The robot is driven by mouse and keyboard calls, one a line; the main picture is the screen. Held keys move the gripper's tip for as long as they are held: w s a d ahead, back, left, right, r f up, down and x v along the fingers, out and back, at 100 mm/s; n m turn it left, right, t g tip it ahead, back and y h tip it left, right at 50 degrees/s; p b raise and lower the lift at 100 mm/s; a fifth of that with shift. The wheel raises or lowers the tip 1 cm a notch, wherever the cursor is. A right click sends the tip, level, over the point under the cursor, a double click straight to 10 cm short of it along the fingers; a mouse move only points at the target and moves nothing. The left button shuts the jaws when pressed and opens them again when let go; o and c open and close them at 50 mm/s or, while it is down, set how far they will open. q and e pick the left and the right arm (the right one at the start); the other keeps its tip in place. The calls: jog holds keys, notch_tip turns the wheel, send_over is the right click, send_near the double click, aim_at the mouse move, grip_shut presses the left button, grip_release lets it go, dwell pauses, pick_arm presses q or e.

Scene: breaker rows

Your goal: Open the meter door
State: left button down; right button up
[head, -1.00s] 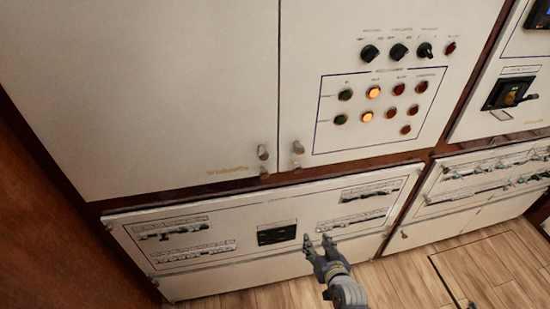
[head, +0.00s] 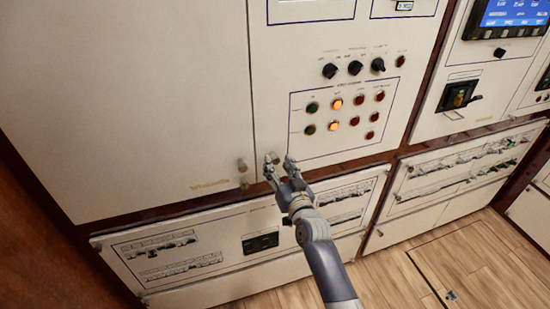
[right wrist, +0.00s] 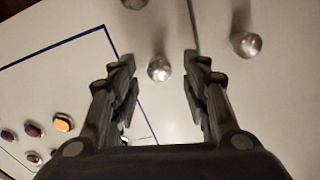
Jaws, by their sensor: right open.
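A white cabinet door (head: 300,95) carries rotary switches and red, green and lit orange buttons. Its small metal knob (right wrist: 159,68) sits low near the seam with the left door. My right gripper (head: 280,164) is open in front of this lower corner. In the right wrist view the knob lies between the two spread fingers, and neither finger visibly touches it. In the head view the fingers partly cover the knob. The door is shut flush with its neighbour. My left gripper is out of view.
A plain white door (head: 150,100) with its own knob (head: 242,166) adjoins on the left. A low panel with breaker rows (head: 210,275) lies beneath. More panels with a screen (head: 510,13) stand at right.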

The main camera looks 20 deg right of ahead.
aim_at(276, 162)
jog(key=shift+w, duration=1.7)
grip_shut()
